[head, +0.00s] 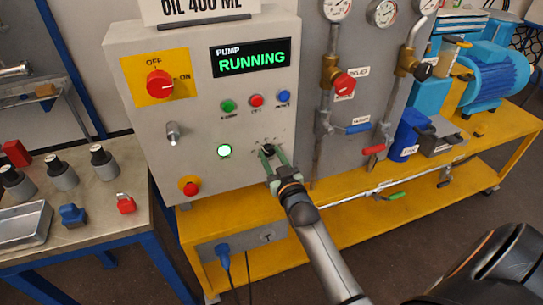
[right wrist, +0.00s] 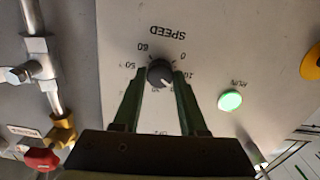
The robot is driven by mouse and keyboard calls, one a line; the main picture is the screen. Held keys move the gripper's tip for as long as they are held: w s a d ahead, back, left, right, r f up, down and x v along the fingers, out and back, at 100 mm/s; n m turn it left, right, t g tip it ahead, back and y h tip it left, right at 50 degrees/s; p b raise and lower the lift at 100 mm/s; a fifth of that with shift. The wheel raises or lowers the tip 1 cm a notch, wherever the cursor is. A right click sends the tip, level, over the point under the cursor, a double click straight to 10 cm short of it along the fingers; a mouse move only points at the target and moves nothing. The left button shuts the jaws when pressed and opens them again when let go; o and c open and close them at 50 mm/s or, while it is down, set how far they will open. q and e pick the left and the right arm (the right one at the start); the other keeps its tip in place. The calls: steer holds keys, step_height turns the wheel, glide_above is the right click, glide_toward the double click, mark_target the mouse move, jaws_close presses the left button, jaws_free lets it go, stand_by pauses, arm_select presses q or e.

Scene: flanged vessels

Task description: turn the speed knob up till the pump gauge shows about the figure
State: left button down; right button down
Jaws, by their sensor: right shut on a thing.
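The speed knob (right wrist: 160,73) is a small black knob on the grey control panel (head: 200,120), with a printed scale and the word SPEED around it. It shows upside down in the right wrist view. My right gripper (head: 268,150) reaches the panel's lower right, and its two green fingers are shut on the knob, one on each side. In the head view the fingers hide part of the knob. Several round gauges (head: 382,12) show at the top edge, partly cut off. Their readings are too small to tell. My left gripper is not in view.
The display (head: 251,58) reads PUMP RUNNING. A green lamp (head: 224,151) is lit left of the knob. A red emergency button (head: 189,187) and a red rotary switch (head: 159,84) sit on the panel. Pipes with valves (head: 344,84) stand to the right.

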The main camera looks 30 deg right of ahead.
steer(key=shift+r+m+p, duration=0.15)
steer(key=shift+m+p, duration=0.3)
steer(key=shift+m, duration=0.15)
steer(key=shift+m+p, duration=0.3)
steer(key=shift+m, duration=0.7)
steer(key=shift+c, duration=2.2)
jaws_free()
steer(key=shift+s, duration=0.1)
